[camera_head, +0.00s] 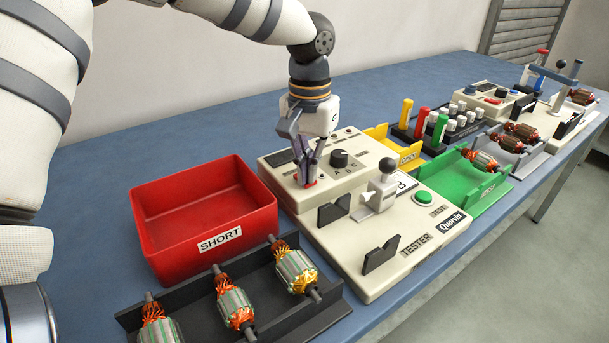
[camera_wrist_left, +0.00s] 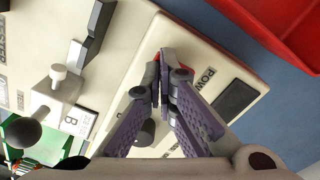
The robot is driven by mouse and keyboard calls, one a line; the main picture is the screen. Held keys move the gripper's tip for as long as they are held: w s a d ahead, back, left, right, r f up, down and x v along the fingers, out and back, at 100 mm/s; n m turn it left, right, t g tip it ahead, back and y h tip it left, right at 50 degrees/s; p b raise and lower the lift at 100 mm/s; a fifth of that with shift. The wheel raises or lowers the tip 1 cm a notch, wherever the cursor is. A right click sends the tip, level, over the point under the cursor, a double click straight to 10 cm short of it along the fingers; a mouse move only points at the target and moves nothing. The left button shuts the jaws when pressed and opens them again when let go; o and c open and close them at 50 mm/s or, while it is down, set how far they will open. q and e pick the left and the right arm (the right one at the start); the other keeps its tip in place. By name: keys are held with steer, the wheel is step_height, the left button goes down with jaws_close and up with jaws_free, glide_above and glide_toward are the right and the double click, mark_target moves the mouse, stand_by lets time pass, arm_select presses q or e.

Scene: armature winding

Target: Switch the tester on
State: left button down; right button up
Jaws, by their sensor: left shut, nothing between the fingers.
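The tester (camera_head: 415,243) is a cream unit with a dark display, a black A B C knob (camera_head: 340,159), a green button (camera_head: 424,197) and black brackets. My left gripper (camera_head: 307,181) points down at its back panel with its fingers together and empty. The fingertips are at a small red switch, and only a bit of red shows around them. In the left wrist view the closed fingers (camera_wrist_left: 160,88) cover most of the red switch (camera_wrist_left: 154,66), beside a partly hidden label starting "POW". The display (camera_wrist_left: 236,98) is dark. I cannot tell whether the tips press the switch or its position.
A red bin (camera_head: 208,245) labelled SHORT stands left of the tester. A dark tray (camera_head: 262,331) with several armatures lies in front of it. A yellow tray, a green tray (camera_head: 455,190) and other equipment stand to the right. The blue table is clear behind the bin.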

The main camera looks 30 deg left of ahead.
arm_select(q)
steer(key=shift+s+f, duration=0.1)
steer(key=shift+f, duration=0.15)
step_height(320, 180, up, 5)
steer(key=shift+p, duration=0.7)
steer(key=shift+r, duration=1.05)
arm_select(e)
steer(key=shift+w+r+t, duration=0.5)
steer(key=shift+w+r, duration=0.55)
steer(key=shift+w, duration=0.1)
